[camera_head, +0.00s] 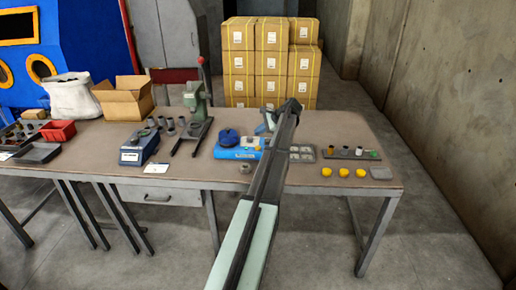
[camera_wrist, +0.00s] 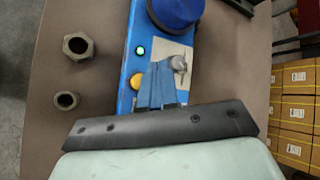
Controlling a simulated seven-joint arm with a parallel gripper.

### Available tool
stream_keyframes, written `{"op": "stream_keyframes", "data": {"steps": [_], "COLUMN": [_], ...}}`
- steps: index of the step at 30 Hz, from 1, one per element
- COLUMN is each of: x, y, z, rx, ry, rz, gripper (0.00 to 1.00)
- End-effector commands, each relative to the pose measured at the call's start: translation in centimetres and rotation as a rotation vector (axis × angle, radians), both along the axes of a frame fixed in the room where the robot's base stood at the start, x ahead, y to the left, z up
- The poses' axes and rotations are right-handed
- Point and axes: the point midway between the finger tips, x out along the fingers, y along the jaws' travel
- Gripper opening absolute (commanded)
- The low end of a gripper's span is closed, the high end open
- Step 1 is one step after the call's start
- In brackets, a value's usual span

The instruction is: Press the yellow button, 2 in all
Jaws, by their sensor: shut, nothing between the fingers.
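The blue device (camera_head: 238,153) stands on the table near its front edge, with a dark blue round top. In the head view my gripper (camera_head: 268,122) is partly behind my arm, and the button is not clearly seen.
In the head view, a green press (camera_head: 195,100) and a blue scale (camera_head: 139,148) stand to the left. Yellow caps (camera_head: 344,172) and a grey tray (camera_head: 301,154) lie to the right. Boxes (camera_head: 271,60) are stacked behind.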

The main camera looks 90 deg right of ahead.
Motion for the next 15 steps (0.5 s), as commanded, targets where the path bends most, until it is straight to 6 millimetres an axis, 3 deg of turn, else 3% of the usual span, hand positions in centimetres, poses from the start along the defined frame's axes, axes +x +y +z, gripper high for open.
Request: {"op": "stream_keyframes", "data": {"steps": [8,15], "x": [0.0,0.0], "y": [0.0,-0.1], "z": [0.2,3.0], "rx": [0.000,-0.002], "ry": [0.000,0.001], "rz": [0.000,0.000], "gripper": [0.00,0.00]}}
